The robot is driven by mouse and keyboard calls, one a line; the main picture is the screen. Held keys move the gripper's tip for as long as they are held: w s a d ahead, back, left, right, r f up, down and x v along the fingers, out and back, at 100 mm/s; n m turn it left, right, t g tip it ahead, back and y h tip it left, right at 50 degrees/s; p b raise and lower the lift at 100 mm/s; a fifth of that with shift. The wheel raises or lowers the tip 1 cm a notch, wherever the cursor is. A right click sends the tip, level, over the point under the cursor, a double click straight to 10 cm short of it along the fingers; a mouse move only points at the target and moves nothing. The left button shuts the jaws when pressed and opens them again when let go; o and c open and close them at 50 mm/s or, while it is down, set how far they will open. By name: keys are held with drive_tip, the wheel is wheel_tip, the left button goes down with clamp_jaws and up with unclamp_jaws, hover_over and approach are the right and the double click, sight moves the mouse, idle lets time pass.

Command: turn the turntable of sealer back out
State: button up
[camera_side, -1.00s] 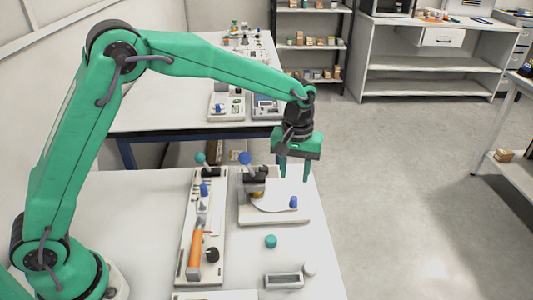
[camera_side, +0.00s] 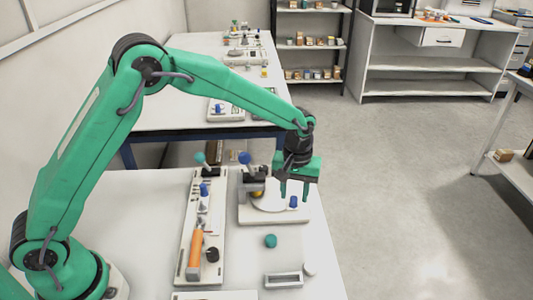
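The sealer has a white base (camera_side: 282,219) with a round white turntable (camera_side: 268,205) on it. A dark press head with a blue ball knob (camera_side: 245,158) stands at its left rear, with a gold-coloured piece (camera_side: 257,192) below. A blue peg (camera_side: 293,203) stands at the right side of the turntable. My gripper (camera_side: 294,197) points down over this peg with its green fingers apart. In the picture the peg shows between the fingertips; contact cannot be made out. The gripper partly hides the rear right of the sealer.
Left of the sealer is a long white board (camera_side: 187,240) with an orange handle (camera_side: 195,250), a black knob (camera_side: 212,255) and a teal ball lever (camera_side: 200,158). In front lie a teal cap (camera_side: 271,241), a grey tray (camera_side: 284,281) and a white round piece (camera_side: 310,269).

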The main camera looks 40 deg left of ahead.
drive_tip(key=shift+f, duration=0.7)
drive_tip(key=shift+c, duration=0.5)
clamp_jaws()
